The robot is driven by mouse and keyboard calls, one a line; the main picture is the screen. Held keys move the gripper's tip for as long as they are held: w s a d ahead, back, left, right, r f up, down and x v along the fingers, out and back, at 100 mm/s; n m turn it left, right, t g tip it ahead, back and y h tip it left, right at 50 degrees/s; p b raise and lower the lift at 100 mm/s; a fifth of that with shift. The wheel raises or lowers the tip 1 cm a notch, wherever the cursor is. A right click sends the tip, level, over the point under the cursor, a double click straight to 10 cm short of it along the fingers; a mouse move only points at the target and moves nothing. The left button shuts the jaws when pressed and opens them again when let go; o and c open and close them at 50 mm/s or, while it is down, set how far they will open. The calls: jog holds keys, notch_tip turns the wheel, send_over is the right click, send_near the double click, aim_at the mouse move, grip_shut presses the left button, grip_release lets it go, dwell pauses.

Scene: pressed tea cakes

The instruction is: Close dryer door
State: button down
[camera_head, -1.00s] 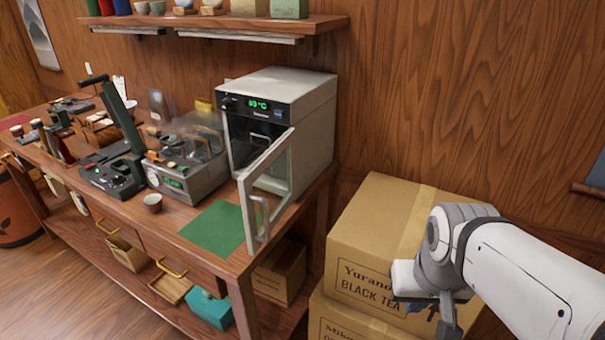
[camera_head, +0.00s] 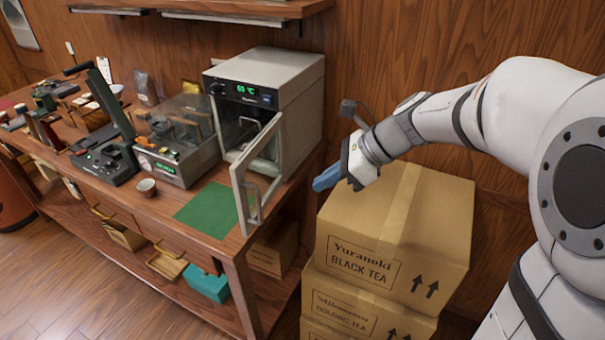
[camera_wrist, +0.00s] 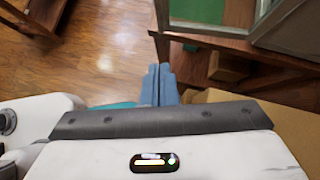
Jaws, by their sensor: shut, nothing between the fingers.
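The dryer (camera_head: 288,88) is a pale grey box with a green display, at the right end of the workbench. Its glass door (camera_head: 243,192) stands open, swung out over the bench's front right edge, with a handle on its outer side. The door's lower part also shows at the top of the wrist view (camera_wrist: 197,27). My gripper (camera_head: 322,183) is to the right of the door and apart from it, above the stacked boxes. In the wrist view its blue fingers (camera_wrist: 158,84) are together with nothing between them.
Stacked cardboard tea boxes (camera_head: 392,222) stand right of the workbench (camera_head: 218,249), below my gripper. A green mat (camera_head: 206,209) and a small cup (camera_head: 146,187) lie left of the door. A grey machine with a clear cover (camera_head: 180,150) stands left of the dryer. A shelf hangs above.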

jog(key=a+r+x, duration=0.1)
jog(key=a+x, duration=0.1)
jog(key=x, duration=1)
jog(key=shift+r+p, duration=0.25)
jog(key=shift+p, duration=0.15)
jog(key=shift+a, duration=0.1)
